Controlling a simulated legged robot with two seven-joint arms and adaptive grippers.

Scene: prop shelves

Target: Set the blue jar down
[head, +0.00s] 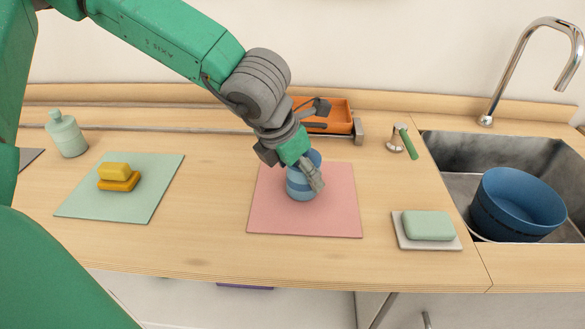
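The blue jar (297,188), with lighter and darker blue bands, is upright over the pink mat (335,215) in the head view. Its base appears at or very close to the mat; contact is not clear. My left gripper (309,172) reaches down over the jar from the upper left. One grey finger lies across the jar's front right side, and the gripper hides part of the jar's top. The far side of the grip is hidden, so I cannot tell whether it is closed on the jar. My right gripper is not in view.
An orange tray (338,116) stands behind the mat. A green mat (140,195) with a yellow sponge (115,171) and a pale green bottle (67,135) are left. A soap bar (428,225) and a sink with a blue tub (510,205) are right.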

